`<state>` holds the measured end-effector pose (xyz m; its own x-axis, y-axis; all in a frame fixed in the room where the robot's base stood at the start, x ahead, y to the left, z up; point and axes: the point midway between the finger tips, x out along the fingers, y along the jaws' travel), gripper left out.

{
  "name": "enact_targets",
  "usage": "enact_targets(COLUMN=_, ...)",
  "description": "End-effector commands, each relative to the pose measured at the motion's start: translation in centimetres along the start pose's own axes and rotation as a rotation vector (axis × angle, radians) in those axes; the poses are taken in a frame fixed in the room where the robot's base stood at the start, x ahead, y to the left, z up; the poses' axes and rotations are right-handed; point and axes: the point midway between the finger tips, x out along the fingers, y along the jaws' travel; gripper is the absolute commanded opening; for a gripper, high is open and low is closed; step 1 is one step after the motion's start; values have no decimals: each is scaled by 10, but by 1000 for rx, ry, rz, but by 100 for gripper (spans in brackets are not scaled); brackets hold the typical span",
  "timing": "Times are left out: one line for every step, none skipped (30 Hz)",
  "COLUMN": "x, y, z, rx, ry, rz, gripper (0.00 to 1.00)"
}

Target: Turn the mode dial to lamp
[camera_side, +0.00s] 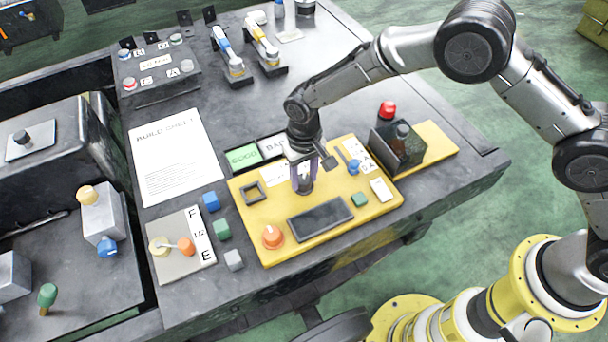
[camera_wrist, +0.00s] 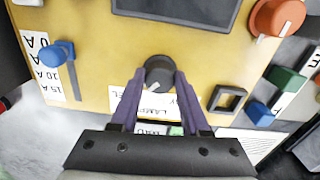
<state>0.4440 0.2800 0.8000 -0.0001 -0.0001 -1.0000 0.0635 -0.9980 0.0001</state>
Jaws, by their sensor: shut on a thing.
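The mode dial (camera_wrist: 158,72) is a dark round knob on the yellow panel (camera_wrist: 95,80). Its white pointer mark faces down and slightly left in the wrist view, towards the white label (camera_wrist: 122,98). The label is partly covered by my fingers; "LAMP" can be read on it. My gripper (camera_wrist: 159,77) has its two purple fingers on either side of the dial and is shut on it.
The panel also carries a blue lever (camera_side: 354,167), an orange knob (camera_side: 273,237), a dark screen (camera_side: 320,220) and a square black frame (camera_side: 253,193). A dark open box (camera_side: 399,143) stands at its right. Small cubes (camera_side: 222,229) lie left of the panel.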

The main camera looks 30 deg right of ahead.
Motion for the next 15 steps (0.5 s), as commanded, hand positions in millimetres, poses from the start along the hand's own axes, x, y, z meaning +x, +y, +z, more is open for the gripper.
enact_targets(x=-1, y=0, z=0, rx=-25, ry=1, rz=0, gripper=0)
enact_targets(x=-1, y=0, z=0, rx=-43, ry=1, rz=0, gripper=0)
enact_targets(x=0, y=0, z=0, rx=-68, ry=0, rz=0, gripper=0)
enact_targets(x=0, y=0, z=0, rx=-90, ry=0, rz=0, gripper=0)
enact_targets(x=0, y=1, z=0, rx=-113, ry=0, rz=0, gripper=0)
enact_targets(x=-1, y=1, z=0, rx=-145, ry=1, rz=0, gripper=0)
enact_targets(x=-1, y=1, z=0, rx=-169, ry=1, rz=0, gripper=0)
enact_targets(x=-1, y=1, z=0, rx=-194, ry=1, rz=-1, gripper=0)
enact_targets(x=-1, y=1, z=0, rx=-229, ry=1, rz=0, gripper=0)
enact_targets(x=-1, y=1, z=0, rx=-255, ry=1, rz=0, gripper=0)
enact_targets(x=-1, y=1, z=0, rx=-281, ry=1, rz=0, gripper=0)
enact_targets(x=-1, y=1, z=-1, rx=-316, ry=1, rz=0, gripper=0)
enact_targets(x=-1, y=1, z=0, rx=-342, ry=1, rz=0, gripper=0)
enact_targets(x=-1, y=1, z=0, rx=-367, ry=1, rz=0, gripper=0)
enact_targets(x=-1, y=2, z=-1, rx=-400, ry=1, rz=0, gripper=0)
